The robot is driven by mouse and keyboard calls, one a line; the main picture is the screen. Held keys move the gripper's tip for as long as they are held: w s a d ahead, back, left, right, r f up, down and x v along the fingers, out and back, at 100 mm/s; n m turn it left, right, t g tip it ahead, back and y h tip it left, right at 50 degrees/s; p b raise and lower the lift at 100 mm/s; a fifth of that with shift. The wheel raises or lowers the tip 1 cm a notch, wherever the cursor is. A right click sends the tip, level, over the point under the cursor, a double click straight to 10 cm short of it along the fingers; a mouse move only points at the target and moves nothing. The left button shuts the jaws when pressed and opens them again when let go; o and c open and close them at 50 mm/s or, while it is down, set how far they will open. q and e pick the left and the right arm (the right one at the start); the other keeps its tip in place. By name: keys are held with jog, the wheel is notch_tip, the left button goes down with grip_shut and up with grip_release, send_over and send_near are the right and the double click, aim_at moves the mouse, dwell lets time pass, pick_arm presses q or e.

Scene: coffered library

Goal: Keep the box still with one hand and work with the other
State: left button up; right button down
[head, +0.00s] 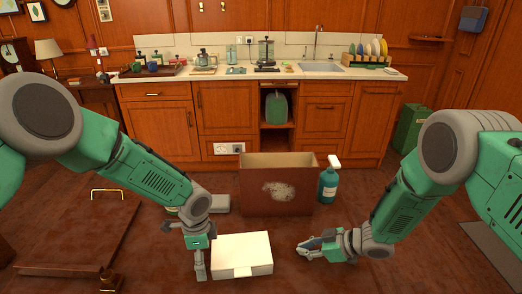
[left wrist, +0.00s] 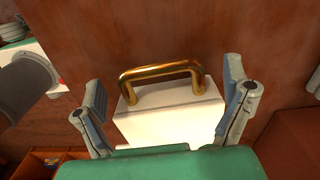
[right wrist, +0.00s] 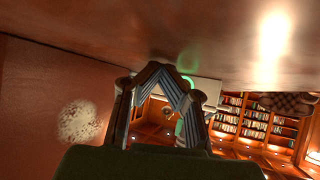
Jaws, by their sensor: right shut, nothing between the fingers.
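A low white box (head: 242,246) with a small tab on its front edge lies on the brown surface in front of me. My left gripper (head: 200,268) points down close beside its left side. In the left wrist view, the left gripper's fingers (left wrist: 165,108) are spread apart, with a white box-shaped body (left wrist: 168,118) and a brass handle (left wrist: 160,72) showing between and beyond them; I cannot tell whether they touch. My right gripper (head: 306,246) is right of the white box, apart from it, and its fingertips (right wrist: 172,70) meet with nothing between them.
An open brown box (head: 255,202) with a pale scuff stands behind the white box. A teal spray bottle (head: 327,184) stands on its right. A wooden panel (head: 75,225) with a brass handle lies at left. A kitchen counter (head: 150,76) runs along the back.

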pick_arm(q)
jog(key=shift+c, duration=1.1)
jog(key=shift+r, duration=0.1)
pick_arm(e)
jog(key=shift+r+p, duration=3.7)
jog(key=shift+r, duration=0.05)
pick_arm(q)
notch_tip(320, 180, up, 10)
pick_arm(e)
jog(key=shift+f, duration=0.1)
pick_arm(q)
notch_tip(320, 180, up, 12)
jog(key=shift+w, duration=0.1)
